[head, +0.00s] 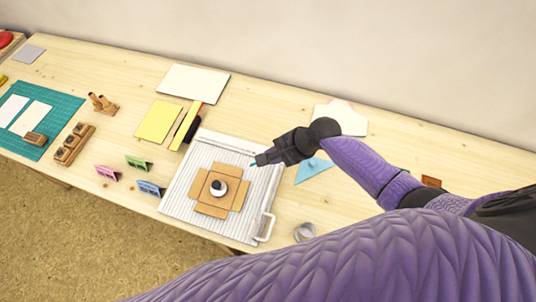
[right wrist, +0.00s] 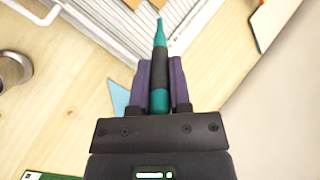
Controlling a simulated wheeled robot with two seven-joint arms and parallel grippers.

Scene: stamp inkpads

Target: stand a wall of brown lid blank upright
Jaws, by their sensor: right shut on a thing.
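The brown lid blank (head: 204,191) lies on the grooved white board (head: 177,199). It is a flat cross shape with flaps around a central square. In the right wrist view only a small bit of brown shows at the top edge. My right gripper (head: 262,160) is to the right of the blank, above the board's right part. It is shut on a teal and black pen-like tool (right wrist: 159,60), whose teal tip points away from the gripper. My left gripper is not in the head view.
Pink, green and blue small stands (head: 151,188) are left of the board. A roll of tape (head: 304,232) and a blue triangle (head: 314,169) are to its right. Yellow sheets (head: 158,121) lie behind. A green cutting mat (head: 63,107) is at far left.

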